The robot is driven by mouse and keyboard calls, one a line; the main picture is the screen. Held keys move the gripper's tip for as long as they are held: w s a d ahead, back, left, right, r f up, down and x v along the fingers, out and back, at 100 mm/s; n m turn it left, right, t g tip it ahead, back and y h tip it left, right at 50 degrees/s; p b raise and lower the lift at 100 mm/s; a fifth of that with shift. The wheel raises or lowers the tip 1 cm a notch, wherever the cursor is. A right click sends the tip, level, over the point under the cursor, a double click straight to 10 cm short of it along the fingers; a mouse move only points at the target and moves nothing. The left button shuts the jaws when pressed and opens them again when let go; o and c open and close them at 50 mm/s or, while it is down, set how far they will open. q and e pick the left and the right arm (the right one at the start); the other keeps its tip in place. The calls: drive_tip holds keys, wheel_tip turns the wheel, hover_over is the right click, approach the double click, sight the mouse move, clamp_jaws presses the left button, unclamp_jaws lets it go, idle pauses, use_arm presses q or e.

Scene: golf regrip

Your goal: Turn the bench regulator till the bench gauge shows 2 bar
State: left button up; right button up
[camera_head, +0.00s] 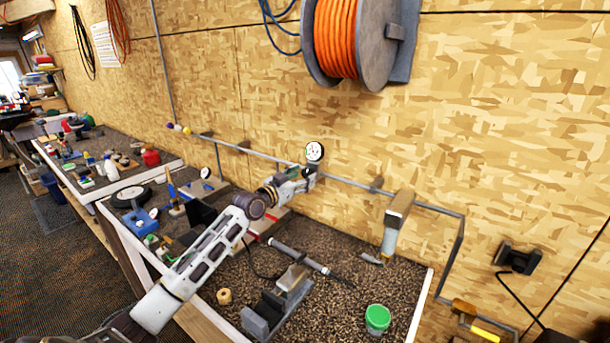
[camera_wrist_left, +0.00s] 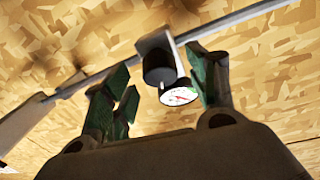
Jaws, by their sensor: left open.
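The bench regulator (camera_wrist_left: 158,66) shows there as a dark knob under a grey body on the pipe. My left gripper (camera_head: 300,174) is at the regulator, just below the gauge, and partly hides it. In the wrist view the green-padded fingers of my left gripper (camera_wrist_left: 163,83) stand open on either side of the knob, with gaps visible. My right gripper is out of view.
The grey pipe (camera_head: 350,182) runs along the wall behind the bench. An orange hose reel (camera_head: 335,38) hangs above. On the bench are a green-lidded tub (camera_head: 377,318), a grey clamp block (camera_head: 278,302) and a shaft (camera_head: 300,256).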

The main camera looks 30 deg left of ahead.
use_arm(q)
drive_tip(key=shift+x, duration=0.85)
drive_tip(key=c, duration=1)
drive_tip(key=shift+p, duration=0.35)
